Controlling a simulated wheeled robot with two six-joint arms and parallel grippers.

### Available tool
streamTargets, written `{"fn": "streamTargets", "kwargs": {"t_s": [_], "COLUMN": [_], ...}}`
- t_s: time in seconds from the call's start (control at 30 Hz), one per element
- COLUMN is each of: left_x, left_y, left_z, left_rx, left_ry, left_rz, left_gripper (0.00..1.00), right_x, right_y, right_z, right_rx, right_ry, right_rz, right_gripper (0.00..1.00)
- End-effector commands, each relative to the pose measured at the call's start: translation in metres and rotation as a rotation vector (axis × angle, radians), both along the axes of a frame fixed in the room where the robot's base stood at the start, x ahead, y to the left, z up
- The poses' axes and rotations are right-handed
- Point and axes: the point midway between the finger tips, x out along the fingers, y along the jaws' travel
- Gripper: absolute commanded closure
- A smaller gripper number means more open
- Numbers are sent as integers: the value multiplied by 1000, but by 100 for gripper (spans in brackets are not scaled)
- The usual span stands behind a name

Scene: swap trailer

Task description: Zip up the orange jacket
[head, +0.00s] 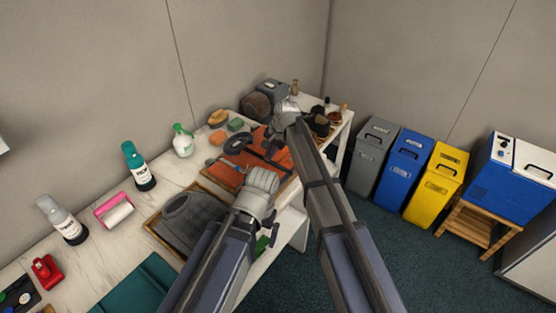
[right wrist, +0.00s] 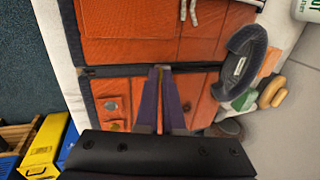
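The orange jacket (head: 228,178) lies flat on the table, partly hidden by my arms. In the right wrist view the jacket (right wrist: 204,95) fills most of the picture. A dark zip line (right wrist: 112,71) runs across it between two orange panels. My right gripper (right wrist: 161,69) has its fingertips close together over the zip line. I see no zip pull; it may be hidden at the tips. In the head view my right gripper (head: 290,105) is over the jacket's far right part. My left gripper (head: 263,180) is over its near edge, fingertips unclear.
A grey garment in a wooden tray (head: 153,219) sits to the left. Bottles, including a green and white spray bottle (head: 182,142), line the wall side. Grey, blue and yellow bins (head: 433,187) stand right of the table.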

Motion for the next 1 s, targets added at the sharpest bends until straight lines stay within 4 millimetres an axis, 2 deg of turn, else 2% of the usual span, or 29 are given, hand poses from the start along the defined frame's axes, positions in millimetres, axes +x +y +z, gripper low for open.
{"fn": "streamTargets", "kwargs": {"t_s": [0.03,0.2,0.4,0.6,1.0], "left_x": [0,0,0,0,0], "left_y": [0,0,0,0,0], "left_z": [0,0,0,0,0], "left_rx": [0,0,0,0,0], "left_ry": [0,0,0,0,0], "left_rz": [0,0,0,0,0], "left_gripper": [0,0,0,0,0], "right_x": [6,24,44,53,55], "right_y": [13,48,77,91,95], "right_z": [0,0,0,0,0], "right_rx": [2,2,0,0,3], "right_ry": [1,2,0,1,-1], "right_rz": [5,4,2,1,1], "right_gripper": [100,100,100,100,100]}}
